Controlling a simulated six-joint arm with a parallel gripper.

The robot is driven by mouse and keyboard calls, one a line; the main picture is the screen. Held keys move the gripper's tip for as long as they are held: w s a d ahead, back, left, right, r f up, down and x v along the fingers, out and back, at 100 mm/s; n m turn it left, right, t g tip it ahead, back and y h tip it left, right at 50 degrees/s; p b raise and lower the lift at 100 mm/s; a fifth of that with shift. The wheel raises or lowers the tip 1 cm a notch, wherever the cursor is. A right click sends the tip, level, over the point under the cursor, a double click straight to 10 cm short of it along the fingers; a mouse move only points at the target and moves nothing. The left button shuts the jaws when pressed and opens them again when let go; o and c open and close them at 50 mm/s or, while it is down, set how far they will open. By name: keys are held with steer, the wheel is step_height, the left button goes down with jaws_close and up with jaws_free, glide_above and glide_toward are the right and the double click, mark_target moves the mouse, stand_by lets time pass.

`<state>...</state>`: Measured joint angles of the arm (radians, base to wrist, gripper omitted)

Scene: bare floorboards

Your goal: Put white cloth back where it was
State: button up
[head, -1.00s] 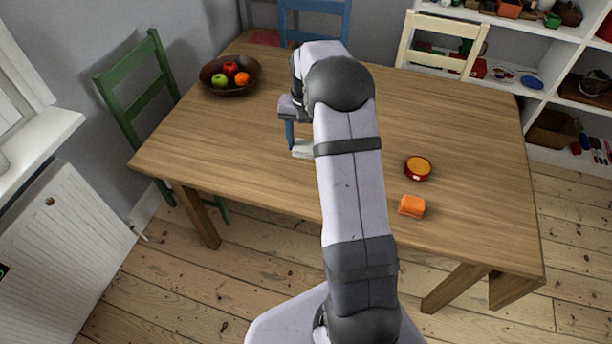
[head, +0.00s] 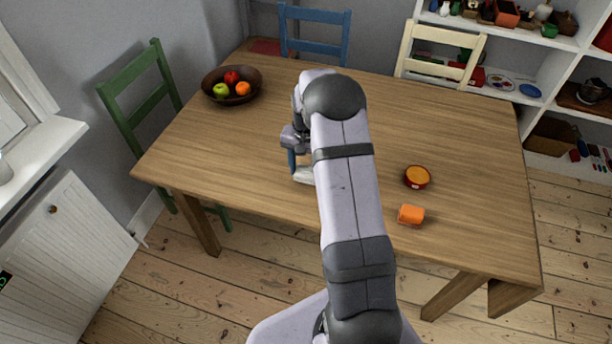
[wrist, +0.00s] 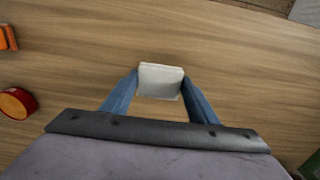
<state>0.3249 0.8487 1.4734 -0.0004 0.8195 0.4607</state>
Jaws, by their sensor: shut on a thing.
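The white cloth (wrist: 160,81) is a small folded block between the two blue fingers of my gripper (wrist: 160,84) in the wrist view. My gripper is shut on it, with one finger at each side. In the head view the cloth (head: 303,174) shows partly at the left of my arm, at the near half of the wooden table. My gripper (head: 293,163) is mostly hidden there by my arm. I cannot tell whether the cloth touches the table top.
On the wooden table (head: 250,130), a bowl (head: 247,98) of fruit stands at the far left. A round red and orange tin (head: 417,177) and an orange block (head: 411,214) lie right of my arm. The table's left middle is clear. Green, blue and cream chairs stand around.

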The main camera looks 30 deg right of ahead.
mark_target(306, 171)
steer(key=shift+f+p, duration=0.45)
steer(key=shift+f, duration=1.4)
steer(key=shift+f, duration=0.15)
steer(key=o, duration=1.1)
